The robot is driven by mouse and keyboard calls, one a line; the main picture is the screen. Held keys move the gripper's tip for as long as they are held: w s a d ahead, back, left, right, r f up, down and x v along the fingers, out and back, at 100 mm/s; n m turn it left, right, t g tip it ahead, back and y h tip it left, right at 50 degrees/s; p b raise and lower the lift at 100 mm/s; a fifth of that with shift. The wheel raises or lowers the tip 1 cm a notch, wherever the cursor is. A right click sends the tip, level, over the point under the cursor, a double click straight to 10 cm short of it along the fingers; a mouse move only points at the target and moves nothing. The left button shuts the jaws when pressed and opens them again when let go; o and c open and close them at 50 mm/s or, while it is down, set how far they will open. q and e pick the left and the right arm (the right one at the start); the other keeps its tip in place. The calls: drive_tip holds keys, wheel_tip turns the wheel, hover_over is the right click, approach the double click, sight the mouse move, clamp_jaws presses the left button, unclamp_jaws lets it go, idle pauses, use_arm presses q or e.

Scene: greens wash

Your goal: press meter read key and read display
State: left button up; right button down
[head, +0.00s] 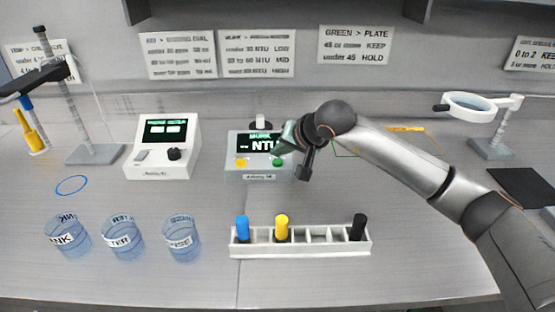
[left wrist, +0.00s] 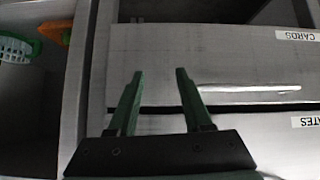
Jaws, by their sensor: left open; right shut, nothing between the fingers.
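The meter (head: 233,147) is a pale box on the bench, with a dark display (head: 243,143) on its sloping face. The display shows large white letters that include "NTU" and a partly covered word above; the right side is hidden. Below it are a yellow key (head: 241,163) and a green key (head: 278,162). My right gripper (head: 286,141) is shut and empty, in front of the display's right side and just above the green key. I cannot tell whether it touches the meter. My left gripper (left wrist: 157,85) is open and empty, above drawers in the left wrist view.
A second instrument (head: 163,150) stands left of the meter. Several labelled beakers (head: 123,240) and a white rack (head: 300,248) with blue, yellow and black-capped vials stand in front. A stand (head: 92,152) is at left, a magnifier (head: 472,104) at right.

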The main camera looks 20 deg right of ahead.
sight(280, 164)
drive_tip(key=shift+r, duration=0.1)
drive_tip(key=shift+r+p, duration=1.4)
drive_tip(key=shift+r, duration=1)
idle(0.5)
